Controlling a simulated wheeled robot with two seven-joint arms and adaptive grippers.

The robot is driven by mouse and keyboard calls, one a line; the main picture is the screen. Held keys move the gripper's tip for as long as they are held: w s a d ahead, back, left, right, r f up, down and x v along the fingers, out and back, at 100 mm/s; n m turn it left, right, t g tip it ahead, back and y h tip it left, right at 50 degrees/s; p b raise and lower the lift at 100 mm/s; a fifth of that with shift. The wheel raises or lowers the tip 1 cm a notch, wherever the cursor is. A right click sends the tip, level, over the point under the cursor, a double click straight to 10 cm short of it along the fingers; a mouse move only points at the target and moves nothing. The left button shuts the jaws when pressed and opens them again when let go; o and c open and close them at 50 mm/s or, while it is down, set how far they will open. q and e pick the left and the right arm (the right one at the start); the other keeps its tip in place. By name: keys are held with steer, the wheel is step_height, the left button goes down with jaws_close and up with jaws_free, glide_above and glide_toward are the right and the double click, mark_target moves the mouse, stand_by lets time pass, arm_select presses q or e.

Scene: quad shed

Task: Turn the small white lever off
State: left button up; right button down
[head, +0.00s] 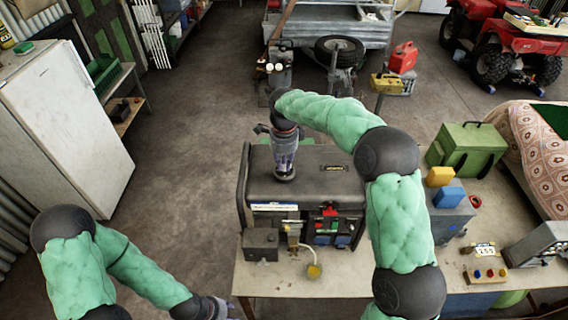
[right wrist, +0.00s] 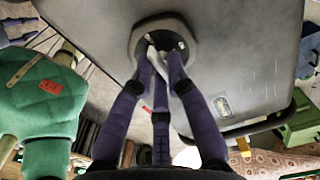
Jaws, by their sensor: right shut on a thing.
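The small white lever (right wrist: 153,58) shows partly between my fingertips in the right wrist view. It sits in a dark round fitting with a grey rim (right wrist: 134,42) on top of a dark grey generator-like box (head: 330,187). My right gripper (head: 284,168) points straight down onto that top, and its purple fingers (right wrist: 160,66) are shut on the lever. The fingers hide much of the lever, and its exact angle is hard to tell. In the head view the gripper covers it. My left gripper (head: 222,308) is low at the bottom edge, away from the box, with its fingers barely showing.
The box stands on a pale bench (head: 285,280), with a small grey box (head: 261,243) and a yellow knob (head: 314,271) in front. A green case (head: 466,147) and blue block (head: 449,196) are to the right. A white fridge (head: 62,125) stands left; the floor between is clear.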

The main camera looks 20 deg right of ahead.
steer(key=shift+w+d+r, duration=0.1)
steer(key=shift+w+r, duration=0.15)
steer(key=shift+r, duration=0.05)
steer(key=c, duration=1.3)
jaws_free()
steer(key=shift+f, duration=0.1)
steer(key=shift+f, duration=0.1)
step_height(320, 180, up, 12)
steer(key=shift+s, duration=0.1)
